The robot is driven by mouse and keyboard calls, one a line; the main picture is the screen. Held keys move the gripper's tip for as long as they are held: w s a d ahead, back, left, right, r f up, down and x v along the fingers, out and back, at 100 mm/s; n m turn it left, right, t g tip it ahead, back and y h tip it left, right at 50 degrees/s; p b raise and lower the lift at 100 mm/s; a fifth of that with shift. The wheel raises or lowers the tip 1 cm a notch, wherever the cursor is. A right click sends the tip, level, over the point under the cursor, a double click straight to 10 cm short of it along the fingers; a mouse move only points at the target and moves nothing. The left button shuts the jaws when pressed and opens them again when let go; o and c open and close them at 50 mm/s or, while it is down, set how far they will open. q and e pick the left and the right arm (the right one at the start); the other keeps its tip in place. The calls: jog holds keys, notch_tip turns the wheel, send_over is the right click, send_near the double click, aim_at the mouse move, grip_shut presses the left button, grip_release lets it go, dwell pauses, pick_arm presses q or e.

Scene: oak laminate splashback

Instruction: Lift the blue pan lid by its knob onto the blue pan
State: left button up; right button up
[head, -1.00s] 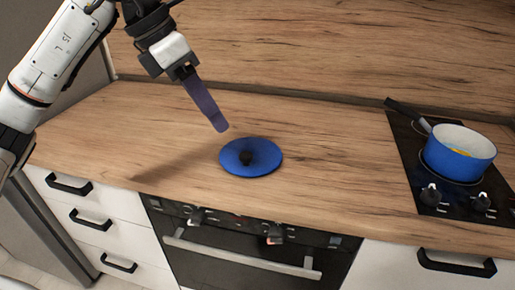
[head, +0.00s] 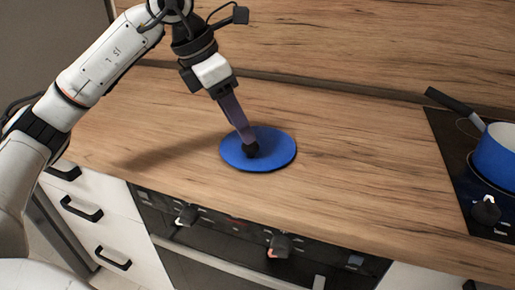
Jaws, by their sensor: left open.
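The blue pan lid (head: 277,150) lies flat on the wooden worktop, with its dark knob (head: 251,150) on top. My left gripper (head: 247,138) points down at the knob from the upper left. Its fingertips are at the knob and cover part of it; I cannot tell whether they touch it. The gripper is open. The blue pan (head: 495,160), white inside, stands on the hob at the right and is cut off by the picture's edge. Its dark handle (head: 452,102) points to the upper left. My right gripper is not in view.
The black hob (head: 450,150) has a control knob (head: 486,210) in front of the pan. The worktop (head: 370,150) between lid and hob is clear. An oven (head: 230,245) and white drawers (head: 85,225) are below the front edge. A wooden splashback (head: 380,45) stands behind.

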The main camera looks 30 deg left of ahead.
aim_at(272, 148)
pick_arm(q)
jog(key=x, duration=0.5)
jog(key=shift+d, duration=0.35)
jog(key=shift+c, duration=0.5)
grip_shut()
